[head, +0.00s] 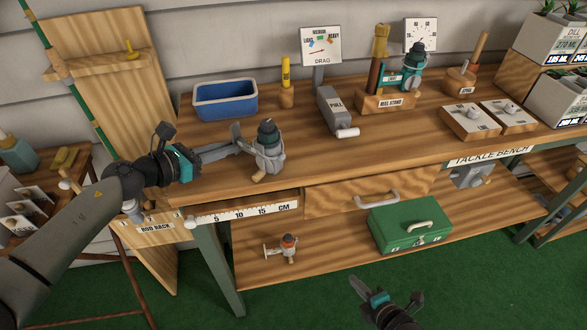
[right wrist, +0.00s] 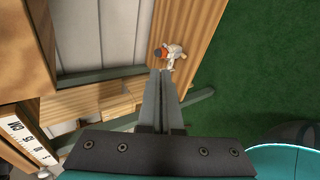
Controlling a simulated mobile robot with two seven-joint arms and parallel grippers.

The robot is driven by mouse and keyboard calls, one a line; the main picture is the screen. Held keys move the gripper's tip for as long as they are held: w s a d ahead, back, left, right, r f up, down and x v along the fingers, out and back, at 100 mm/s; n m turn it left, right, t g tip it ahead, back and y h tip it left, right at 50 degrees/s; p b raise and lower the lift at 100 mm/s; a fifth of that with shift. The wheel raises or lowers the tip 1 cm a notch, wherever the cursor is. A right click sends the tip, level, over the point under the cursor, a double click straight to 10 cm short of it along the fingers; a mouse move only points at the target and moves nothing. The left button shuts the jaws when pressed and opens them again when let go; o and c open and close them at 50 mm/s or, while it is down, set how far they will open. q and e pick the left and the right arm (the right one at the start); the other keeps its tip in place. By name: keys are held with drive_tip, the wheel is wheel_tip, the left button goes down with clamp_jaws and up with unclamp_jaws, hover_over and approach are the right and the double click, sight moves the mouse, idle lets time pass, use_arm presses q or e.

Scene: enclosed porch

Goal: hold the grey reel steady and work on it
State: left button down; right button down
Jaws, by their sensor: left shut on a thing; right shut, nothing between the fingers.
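The grey reel (head: 270,158) stands near the front left edge of the bench top, with a dark teal cap and a pale wooden knob low at its front. My left gripper (head: 246,142) is shut on the reel from its left side. The fingertips are partly hidden against the reel. My right gripper (head: 357,286) is shut and empty, low in front of the bench, well apart from the reel. Its closed fingers show in the right wrist view (right wrist: 161,76), and the grey reel is not seen there.
A small orange-topped reel (head: 288,245) and a green box (head: 410,227) are on the lower shelf. Bench space right of the grey reel is clear.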

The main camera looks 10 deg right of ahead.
drive_tip(key=w+a+r+n+t+y, duration=0.1)
drive_tip(key=w+r+n+t+y, duration=0.1)
drive_tip(key=w+r+n, duration=0.35)
drive_tip(key=w+a+r+n+t+y, duration=0.1)
drive_tip(key=w+r+n+y, duration=0.1)
drive_tip(key=r+n, duration=0.5)
drive_tip(key=n+y, duration=0.7)
drive_tip(key=n, duration=0.5)
approach(280, 163)
wheel_tip(280, 163, down, 2)
drive_tip(key=s+d, duration=0.2)
drive_tip(key=shift+d+r+y, duration=0.3)
drive_tip(key=shift+r+y, duration=0.1)
drive_tip(key=shift+y, duration=0.2)
drive_tip(key=shift+w, duration=0.15)
drive_tip(key=x, duration=1)
